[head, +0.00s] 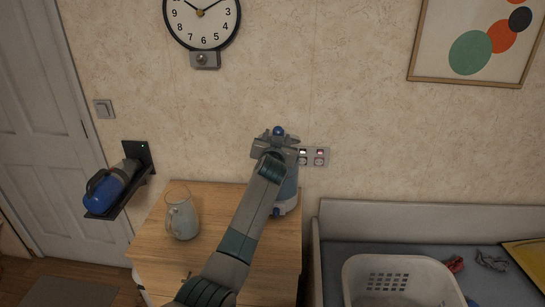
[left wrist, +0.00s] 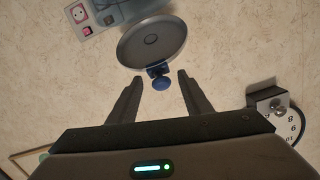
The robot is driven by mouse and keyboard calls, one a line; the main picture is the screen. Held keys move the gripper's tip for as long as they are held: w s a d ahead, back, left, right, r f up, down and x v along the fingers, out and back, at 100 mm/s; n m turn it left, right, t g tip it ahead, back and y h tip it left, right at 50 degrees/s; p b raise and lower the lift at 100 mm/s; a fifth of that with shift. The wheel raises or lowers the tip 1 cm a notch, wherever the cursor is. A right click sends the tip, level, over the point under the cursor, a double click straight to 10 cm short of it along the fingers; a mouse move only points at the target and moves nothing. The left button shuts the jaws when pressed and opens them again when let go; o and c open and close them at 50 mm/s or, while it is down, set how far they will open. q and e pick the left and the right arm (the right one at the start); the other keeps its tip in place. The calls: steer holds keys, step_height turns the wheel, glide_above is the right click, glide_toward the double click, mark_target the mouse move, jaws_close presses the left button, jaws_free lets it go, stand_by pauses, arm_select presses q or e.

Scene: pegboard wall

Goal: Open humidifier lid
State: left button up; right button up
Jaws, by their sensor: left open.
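The humidifier (head: 287,190) is a bluish container with a blue-and-white base, standing at the back right of the wooden cabinet. My left gripper (head: 278,138) is in front of its top and hides much of it in the head view. In the left wrist view, the round grey lid (left wrist: 152,42) lies just beyond the fingertips. A blue knob (left wrist: 162,84) at its edge sits between the open fingers of my left gripper (left wrist: 160,77), with gaps on both sides. I cannot tell whether the lid is raised. My right gripper is out of view.
A glass pitcher (head: 183,220) stands on the wooden cabinet (head: 225,200), left of my arm. A wall socket (head: 313,157) is close behind the humidifier. A blue device (head: 105,190) sits on a wall holder. A white basket (head: 400,265) is at the lower right.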

arm_select(q)
steer(key=s+r+b, duration=0.2)
steer(key=s+b, duration=0.1)
steer(key=s, duration=1.2)
steer(key=shift+s+b, duration=0.15)
steer(key=shift+b, duration=0.25)
steer(key=shift+a, duration=0.1)
steer(key=shift+c, duration=0.3)
